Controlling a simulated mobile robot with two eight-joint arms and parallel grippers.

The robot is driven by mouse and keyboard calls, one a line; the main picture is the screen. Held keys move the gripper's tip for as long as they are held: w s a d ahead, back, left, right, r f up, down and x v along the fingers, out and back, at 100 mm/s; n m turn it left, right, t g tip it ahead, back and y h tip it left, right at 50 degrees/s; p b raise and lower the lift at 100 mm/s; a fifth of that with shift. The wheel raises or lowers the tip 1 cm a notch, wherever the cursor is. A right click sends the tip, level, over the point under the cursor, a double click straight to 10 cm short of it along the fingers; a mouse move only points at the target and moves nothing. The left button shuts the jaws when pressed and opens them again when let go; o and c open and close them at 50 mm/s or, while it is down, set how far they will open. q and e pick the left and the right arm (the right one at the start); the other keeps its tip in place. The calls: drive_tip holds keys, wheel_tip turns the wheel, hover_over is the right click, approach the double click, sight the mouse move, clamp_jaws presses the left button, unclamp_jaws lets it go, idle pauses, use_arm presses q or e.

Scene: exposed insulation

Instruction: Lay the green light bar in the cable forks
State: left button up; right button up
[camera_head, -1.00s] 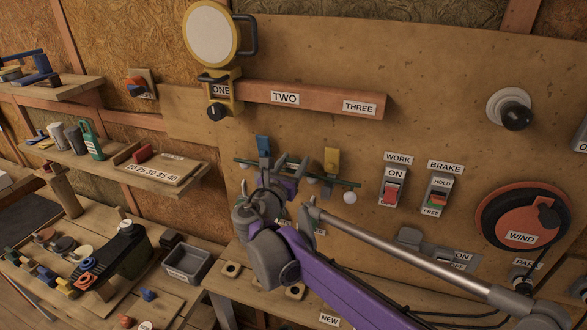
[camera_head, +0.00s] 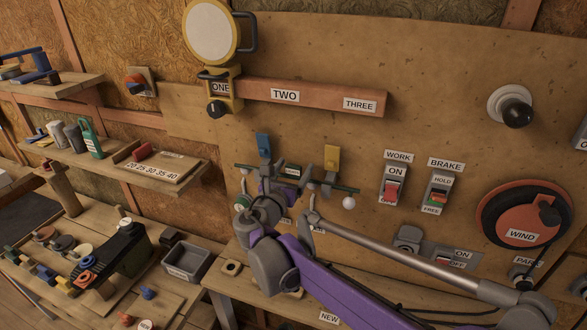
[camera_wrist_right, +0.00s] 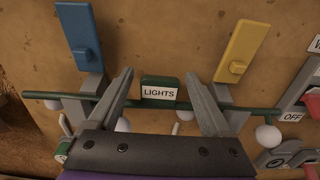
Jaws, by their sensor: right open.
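The green light bar (camera_head: 345,188) is a thin rod with white bulbs hanging under it and a block labelled LIGHTS (camera_wrist_right: 159,91) at its middle. It runs across the board below a blue plate (camera_head: 263,145) and a yellow plate (camera_head: 332,158). In the right wrist view the bar crosses the grey left fork (camera_wrist_right: 95,84) and right fork (camera_wrist_right: 222,94); it looks to lie in them, though exact seating is hard to tell. My right gripper (camera_wrist_right: 160,76) is open, its fingers spread on either side of the block, apart from it. My left gripper is out of view.
WORK (camera_head: 393,184) and BRAKE (camera_head: 437,192) switches and a round WIND reel (camera_head: 522,215) are to the right. A wooden beam (camera_head: 310,96) labelled TWO and THREE juts out above. A bench with a grey bin (camera_head: 186,263) lies at the lower left.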

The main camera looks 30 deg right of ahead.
drive_tip(key=shift+r, duration=0.2)
drive_tip(key=b+v, duration=0.1)
drive_tip(key=v, duration=1.1)
drive_tip(key=s+d+f+m+g+y, duration=0.3)
drive_tip(key=s+f+m+g+y, duration=0.25)
drive_tip(key=s+f+m, duration=0.75)
drive_tip(key=s+a+f+m+y, duration=0.8)
drive_tip(key=a+f+m, duration=0.1)
drive_tip(key=f+m, duration=0.3)
drive_tip(key=shift+m+g, duration=0.35)
drive_tip(key=shift+m, duration=0.15)
drive_tip(key=shift+d+f, duration=0.1)
drive_tip(key=shift+f, duration=0.05)
